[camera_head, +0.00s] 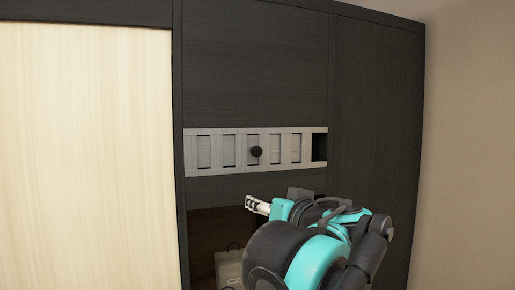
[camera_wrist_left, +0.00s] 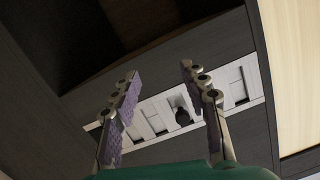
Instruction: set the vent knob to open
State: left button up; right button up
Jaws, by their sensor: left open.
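The vent is a pale grey slotted strip (camera_head: 225,150) set across the dark cabinet front. A dark gap (camera_head: 319,147) shows at the strip's right end. My left gripper (camera_head: 256,205) is below the strip and the knob in the head view, apart from both. In the left wrist view my gripper (camera_wrist_left: 160,71) has its two fingers spread and nothing between the tips. My right gripper is not in view.
A dark open recess (camera_head: 215,225) lies below the vent, with a pale container (camera_head: 229,266) partly hidden behind my arm. A light wood panel (camera_head: 85,150) stands at the left. The cabinet front around the knob is clear.

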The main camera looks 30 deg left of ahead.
pick_arm(q)
jog(key=n+t+y+p, duration=0.1)
jog(key=p, duration=0.2)
send_near(258, 152)
jog(key=x, duration=0.3)
jog(key=p+x, duration=0.1)
jog(key=x, duration=0.6)
jog(key=shift+a, duration=0.15)
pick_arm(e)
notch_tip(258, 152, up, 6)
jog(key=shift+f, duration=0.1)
